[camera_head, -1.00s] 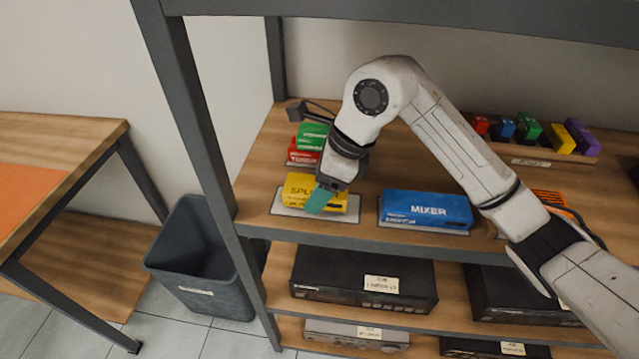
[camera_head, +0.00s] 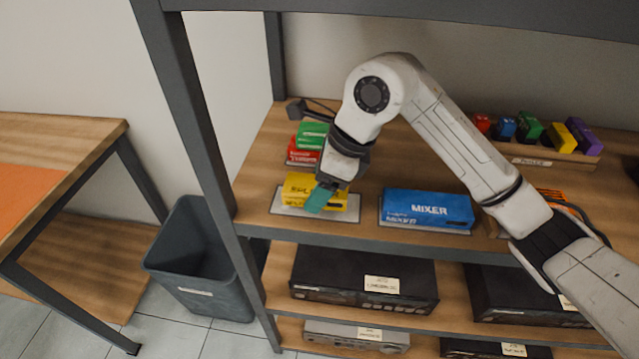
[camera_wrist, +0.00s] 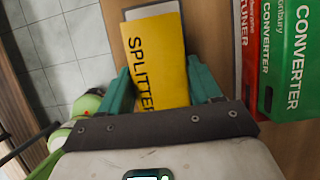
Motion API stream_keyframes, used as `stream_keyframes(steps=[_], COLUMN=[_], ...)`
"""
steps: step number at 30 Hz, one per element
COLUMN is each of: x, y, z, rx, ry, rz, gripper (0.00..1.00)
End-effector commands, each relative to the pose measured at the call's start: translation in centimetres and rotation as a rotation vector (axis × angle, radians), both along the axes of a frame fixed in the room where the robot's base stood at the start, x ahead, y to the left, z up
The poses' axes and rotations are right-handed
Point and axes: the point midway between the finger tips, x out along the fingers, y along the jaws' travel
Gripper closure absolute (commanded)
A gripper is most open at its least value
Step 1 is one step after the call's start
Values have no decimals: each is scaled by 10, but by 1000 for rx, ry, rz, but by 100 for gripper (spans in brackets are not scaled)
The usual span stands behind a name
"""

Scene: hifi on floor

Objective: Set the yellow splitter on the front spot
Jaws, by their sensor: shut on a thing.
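The yellow splitter box (camera_head: 301,188) is over the pale front spot (camera_head: 356,208) on the upper shelf, at the left end near the front edge.
A blue mixer box (camera_head: 428,209) lies on another pale spot to the right. Green (camera_head: 312,135) and red (camera_head: 301,154) boxes are stacked close behind the splitter. A shelf post (camera_head: 205,150) stands at the left. A grey bin (camera_head: 200,262) is on the floor.

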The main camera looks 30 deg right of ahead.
Motion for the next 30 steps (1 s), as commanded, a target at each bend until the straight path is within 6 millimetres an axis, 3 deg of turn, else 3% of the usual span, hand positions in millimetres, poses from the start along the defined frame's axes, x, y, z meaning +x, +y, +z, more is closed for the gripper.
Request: stream_keyframes(steps=[30], x=[0], y=[0], z=[-9], rx=[1], ry=[-1], rz=[0], gripper=[73])
